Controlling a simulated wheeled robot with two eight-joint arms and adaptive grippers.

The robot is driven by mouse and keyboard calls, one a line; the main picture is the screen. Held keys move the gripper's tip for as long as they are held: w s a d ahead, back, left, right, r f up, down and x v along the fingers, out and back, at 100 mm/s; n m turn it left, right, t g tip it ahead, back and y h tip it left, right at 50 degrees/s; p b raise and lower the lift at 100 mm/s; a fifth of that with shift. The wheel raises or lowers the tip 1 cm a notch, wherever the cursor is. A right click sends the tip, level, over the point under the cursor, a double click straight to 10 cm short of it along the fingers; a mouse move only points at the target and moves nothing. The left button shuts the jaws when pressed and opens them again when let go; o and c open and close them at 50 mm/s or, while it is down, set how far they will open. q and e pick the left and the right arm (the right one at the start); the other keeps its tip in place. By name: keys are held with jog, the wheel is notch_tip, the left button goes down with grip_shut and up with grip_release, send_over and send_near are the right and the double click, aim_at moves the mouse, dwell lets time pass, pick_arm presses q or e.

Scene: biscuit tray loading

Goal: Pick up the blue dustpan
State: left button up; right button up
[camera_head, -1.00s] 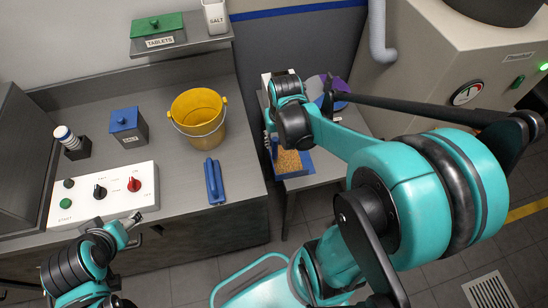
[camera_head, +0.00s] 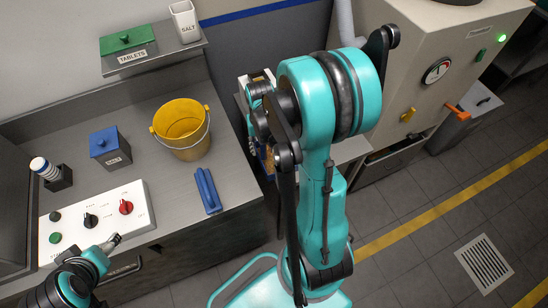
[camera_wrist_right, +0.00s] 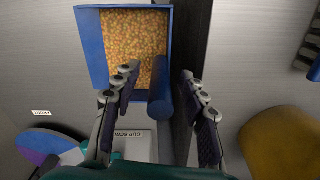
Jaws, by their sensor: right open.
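The blue dustpan (camera_wrist_right: 92,52) shows in the right wrist view as a square-walled pan full of orange-brown granules, with a thick round blue handle at its right side. My right gripper (camera_wrist_right: 159,75) is open, one finger on each side of the handle, with no clear contact. In the head view my right arm hides most of the dustpan and gripper. My left gripper (camera_head: 114,240) is at the lower left by the front edge of the white control panel; its finger gap is too small to make out.
A yellow bucket (camera_head: 181,146), a blue long-handled item (camera_head: 207,190), a blue lidded box (camera_head: 109,148) and a white control panel (camera_head: 140,204) stand on the grey counter. A beige machine (camera_head: 465,45) is at the right. A purple and blue disc (camera_wrist_right: 38,143) shows in the wrist view.

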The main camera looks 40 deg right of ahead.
aim_at(265, 158)
notch_tip(265, 158, down, 3)
jog(key=shift+w+f+b, duration=0.1)
jog(key=shift+f+b, duration=0.1)
jog(key=shift+b, duration=0.2)
grip_shut()
